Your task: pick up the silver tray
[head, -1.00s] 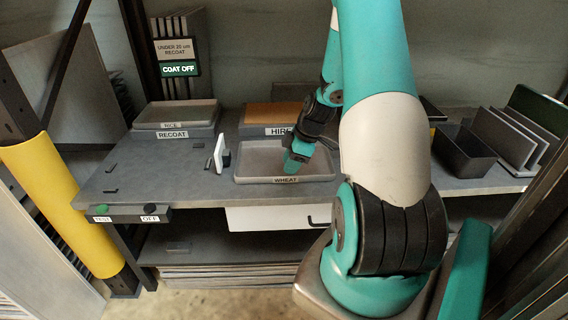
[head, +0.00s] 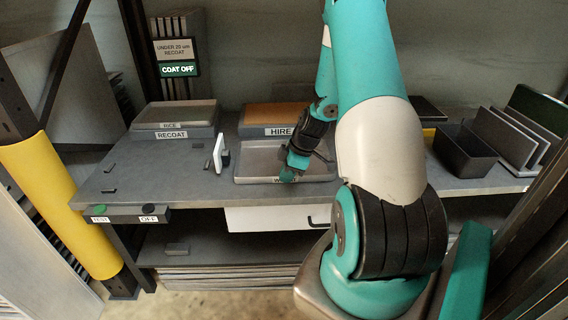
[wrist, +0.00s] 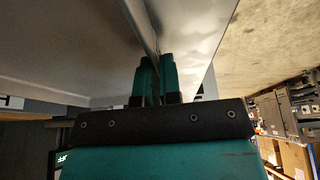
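The silver tray (head: 250,178) is a shallow grey metal tray lying flat at the front middle of the bench. Its front label is mostly covered by my gripper. My gripper (head: 287,176) points down at the middle of the tray's front rim. In the wrist view, the tray's thin wall (wrist: 139,22) runs between the two teal fingers of my gripper (wrist: 157,82). The fingers are close together, one on each side of the wall, and look shut on it. The fingertips are partly hidden.
A tray marked RICE (head: 177,113) sits on the RECOAT stand (head: 172,132) at left. A brown-topped HIRE stand (head: 272,114) is behind the silver tray. A small upright white plate (head: 219,152) stands just left of it. A dark bin (head: 463,152) and upright panels are at right.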

